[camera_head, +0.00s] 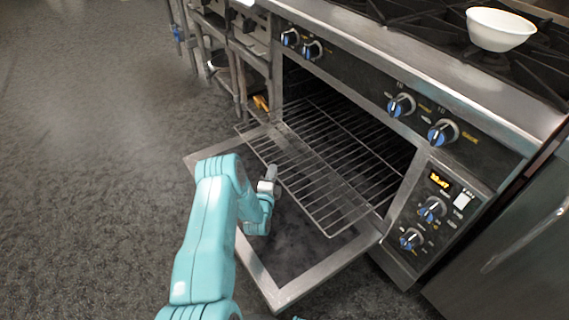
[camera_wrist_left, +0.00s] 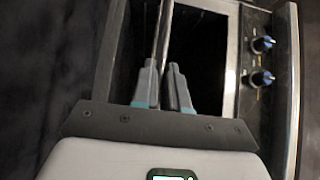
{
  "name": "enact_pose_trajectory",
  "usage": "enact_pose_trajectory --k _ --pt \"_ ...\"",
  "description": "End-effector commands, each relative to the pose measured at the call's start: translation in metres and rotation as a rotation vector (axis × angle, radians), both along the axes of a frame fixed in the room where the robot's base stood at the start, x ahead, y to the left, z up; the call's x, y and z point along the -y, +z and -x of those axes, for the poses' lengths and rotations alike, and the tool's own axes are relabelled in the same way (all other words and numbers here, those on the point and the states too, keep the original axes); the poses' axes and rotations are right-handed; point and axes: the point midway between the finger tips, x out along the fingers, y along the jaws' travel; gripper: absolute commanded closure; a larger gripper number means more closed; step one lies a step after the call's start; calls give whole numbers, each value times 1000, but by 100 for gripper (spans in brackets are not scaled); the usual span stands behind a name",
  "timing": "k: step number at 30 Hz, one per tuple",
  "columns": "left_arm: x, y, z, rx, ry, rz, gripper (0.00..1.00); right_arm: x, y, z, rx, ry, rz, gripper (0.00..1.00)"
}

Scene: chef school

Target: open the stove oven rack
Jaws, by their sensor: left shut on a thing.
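The stove (camera_head: 365,85) stands with its oven door (camera_head: 272,275) folded down and open. The wire oven rack (camera_head: 315,180) sticks out of the oven cavity over the lowered door. My left gripper (camera_head: 269,178) is at the rack's front edge, towards the left part of it. In the left wrist view the fingers of my left gripper (camera_wrist_left: 163,88) are shut on a thin metal bar of the rack (camera_wrist_left: 163,35). My right gripper is in neither view.
Blue-marked knobs (camera_head: 401,105) and a lit clock panel (camera_head: 440,181) are on the stove front. A white bowl (camera_head: 499,29) sits on the burner grates. Metal shelving (camera_head: 240,60) stands left of the stove. The floor (camera_head: 90,170) at left is clear.

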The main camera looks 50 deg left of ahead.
Motion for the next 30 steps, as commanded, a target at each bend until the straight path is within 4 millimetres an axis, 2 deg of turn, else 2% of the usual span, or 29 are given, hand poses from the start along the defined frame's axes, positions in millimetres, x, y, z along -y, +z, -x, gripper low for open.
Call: enact_pose_trajectory --k 6,17,18,19,30 --pt "-2 1 15 1 2 -2 100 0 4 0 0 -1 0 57" --pt "-2 1 16 2 1 -3 100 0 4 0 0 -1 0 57" --pt "-3 1 16 2 1 -3 74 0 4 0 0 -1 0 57" --pt "-2 1 16 2 1 -3 66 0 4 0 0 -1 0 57" --pt "2 1 20 0 0 0 66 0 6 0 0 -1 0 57"
